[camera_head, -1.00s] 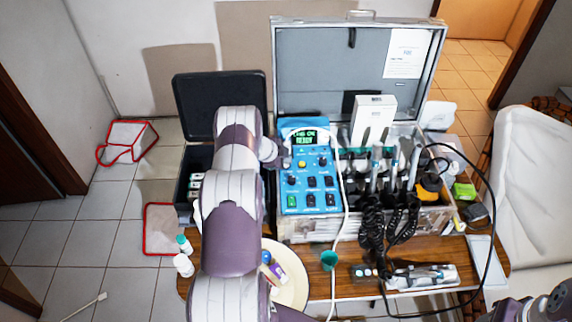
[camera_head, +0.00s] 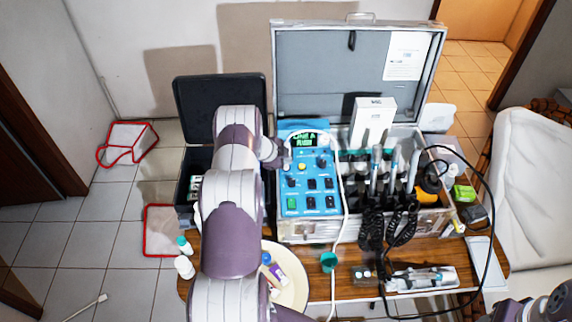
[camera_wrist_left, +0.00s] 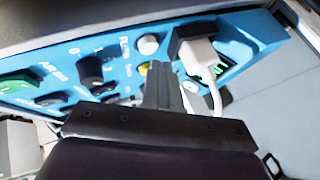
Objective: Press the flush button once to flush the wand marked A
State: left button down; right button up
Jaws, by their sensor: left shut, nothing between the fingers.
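The blue control panel (camera_head: 296,207) stands in the open case, with knobs, switches and a lit green display (camera_head: 305,140). My left gripper (camera_head: 285,161) is shut and empty at the panel's upper left edge. In the left wrist view, its closed fingertips (camera_wrist_left: 159,72) are over the panel, close by a yellow button (camera_wrist_left: 143,69) and a white button (camera_wrist_left: 148,44). I cannot tell whether they touch either button. Several wands (camera_head: 376,165) stand in the case right of the panel; the letter A is not legible on any. My right gripper is out of view.
The case's raised lid (camera_head: 340,75) stands behind. A white box (camera_head: 373,113) and black coiled cords (camera_head: 371,225) are to the right. A round plate (camera_head: 292,290) lies near my left arm.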

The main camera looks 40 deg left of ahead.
pick_arm(q)
jog(key=shift+r, duration=0.15)
notch_tip(320, 180, up, 5)
jog(key=p, duration=0.4)
jog(key=shift+s+d, duration=0.1)
dwell(0.3)
dwell(0.4)
